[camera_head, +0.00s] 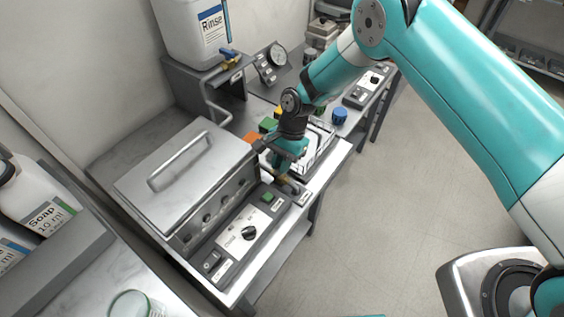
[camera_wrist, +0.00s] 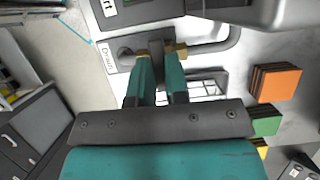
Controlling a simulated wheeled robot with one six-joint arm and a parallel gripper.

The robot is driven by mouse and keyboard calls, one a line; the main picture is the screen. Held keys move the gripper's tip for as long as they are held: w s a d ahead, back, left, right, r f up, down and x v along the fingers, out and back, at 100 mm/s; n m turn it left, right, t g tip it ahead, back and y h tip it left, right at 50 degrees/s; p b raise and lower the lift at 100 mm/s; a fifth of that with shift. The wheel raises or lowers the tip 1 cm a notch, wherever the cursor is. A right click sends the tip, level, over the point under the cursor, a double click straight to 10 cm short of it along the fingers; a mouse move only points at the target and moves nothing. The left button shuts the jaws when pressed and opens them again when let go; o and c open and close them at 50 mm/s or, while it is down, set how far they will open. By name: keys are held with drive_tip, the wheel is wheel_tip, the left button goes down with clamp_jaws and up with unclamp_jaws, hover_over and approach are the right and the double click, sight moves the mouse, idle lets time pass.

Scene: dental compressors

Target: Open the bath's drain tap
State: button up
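The bath is a steel box with a closed, handled lid (camera_head: 185,170) on the bench in the head view. Its drain tap (camera_head: 293,188) is at the right end, mostly hidden by my gripper (camera_head: 284,164). In the wrist view, the tap's brass body (camera_wrist: 180,50) and dark lever (camera_wrist: 156,50) show near a label reading "Drain" (camera_wrist: 107,58). My gripper (camera_wrist: 160,66) has its fingertips at either side of the lever, with a gap between the fingers. I cannot tell whether both fingers touch the lever.
A control panel with a dial (camera_head: 249,233) is on the bath's front. A Rinse container (camera_head: 195,30) with a blue-handled tap stands on a raised shelf behind. Orange (camera_wrist: 276,82) and green (camera_wrist: 267,120) blocks lie close to my gripper. Open floor (camera_head: 390,220) is at right.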

clamp_jaws()
drive_tip(key=shift+f+b, duration=0.1)
drive_tip(key=shift+b, duration=0.25)
drive_tip(key=n+h+b, duration=0.1)
drive_tip(key=n+b, duration=0.1)
drive_tip(key=n, duration=0.1)
drive_tip(key=shift+a+f+g+b, duration=0.1)
drive_tip(key=shift+g+b, duration=0.2)
drive_tip(key=shift+a+r+n+h+b, duration=0.1)
drive_tip(key=shift+n+h+b, duration=0.5)
drive_tip(key=shift+n, duration=0.5)
drive_tip(key=shift+a+r+n+h+b, duration=0.1)
drive_tip(key=shift+n+h+b, duration=0.2)
drive_tip(key=shift+n+b, duration=0.65)
drive_tip(key=shift+n+g, duration=0.25)
drive_tip(key=shift+g, duration=0.05)
drive_tip(key=o, duration=0.6)
unclamp_jaws()
drive_tip(key=shift+d, duration=0.1)
